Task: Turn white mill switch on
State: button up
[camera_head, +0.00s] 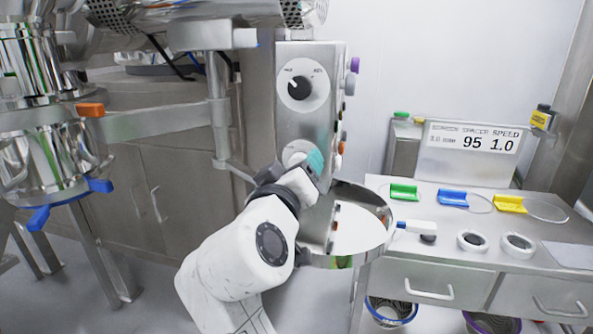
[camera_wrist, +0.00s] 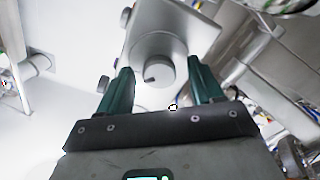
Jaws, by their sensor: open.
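A steel control box (camera_head: 312,125) stands at the centre of the head view. Its upper round white dial (camera_head: 297,86) carries a black knob. A lower round white plate (camera_head: 294,150) is partly hidden by my gripper (camera_head: 314,164), which is close in front of the box. In the wrist view, a grey round knob (camera_wrist: 152,70) with a small dark mark shows between the fingers of my gripper (camera_wrist: 161,76). The fingers are apart, one on each side of it. I cannot tell whether they touch it.
A round steel pan (camera_head: 362,246) lies below my gripper. A steel bench (camera_head: 470,215) with scoops, rings and a sign (camera_head: 470,149) stands at the right. A support arm (camera_head: 165,122) and steel vessel (camera_head: 40,110) are at the left. Small coloured knobs line the box's right side.

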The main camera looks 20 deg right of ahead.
jog(key=v, duration=1.1)
dwell(0.5)
